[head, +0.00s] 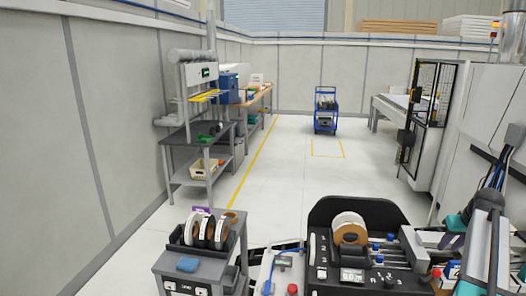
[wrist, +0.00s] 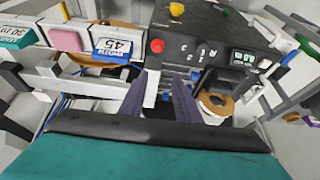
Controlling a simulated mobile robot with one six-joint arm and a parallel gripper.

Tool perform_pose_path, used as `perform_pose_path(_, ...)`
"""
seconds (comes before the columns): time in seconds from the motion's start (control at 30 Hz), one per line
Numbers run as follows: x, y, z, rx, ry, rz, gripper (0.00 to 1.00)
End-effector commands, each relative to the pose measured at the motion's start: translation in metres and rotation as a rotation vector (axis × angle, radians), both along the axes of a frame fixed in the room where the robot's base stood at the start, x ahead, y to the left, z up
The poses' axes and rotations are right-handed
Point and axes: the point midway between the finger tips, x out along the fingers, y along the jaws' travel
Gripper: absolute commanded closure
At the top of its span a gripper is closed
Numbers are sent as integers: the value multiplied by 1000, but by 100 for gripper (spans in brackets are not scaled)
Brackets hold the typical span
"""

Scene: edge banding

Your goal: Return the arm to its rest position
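In the wrist view, my gripper (wrist: 160,97) shows as two dark fingers set apart, with no object seen held between them. The teal part at the bottom of that view is mine. My gripper's fingers hang over a machine with a black control panel (wrist: 205,45) and a red button. In the head view, part of my arm (head: 487,245) shows at the lower right, beside the black machine (head: 335,280). I cannot make out the fingers clearly there.
A tape roll (head: 350,228) sits on the machine; a roll also shows in the wrist view (wrist: 215,103). A grey cart (head: 190,263) with several rolls stands at the lower left. A blue trolley (head: 326,112) stands far back. The middle floor is clear.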

Motion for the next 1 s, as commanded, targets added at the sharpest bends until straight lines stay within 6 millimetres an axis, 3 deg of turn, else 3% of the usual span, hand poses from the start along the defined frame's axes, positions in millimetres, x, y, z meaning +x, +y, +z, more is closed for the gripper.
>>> perform_pose_path(0.27, 21, 31, -31, 21, 23, 46, 70)
perform_pose_path(0.47, 36, 61, -67, 45, 52, 88, 70)
perform_pose_path(0.57, 43, 83, -94, 62, 75, 116, 70)
perform_pose_path(0.73, 52, 135, -155, 100, 131, 178, 70)
perform_pose_path(1.0, 44, 221, -252, 151, 234, 274, 70)
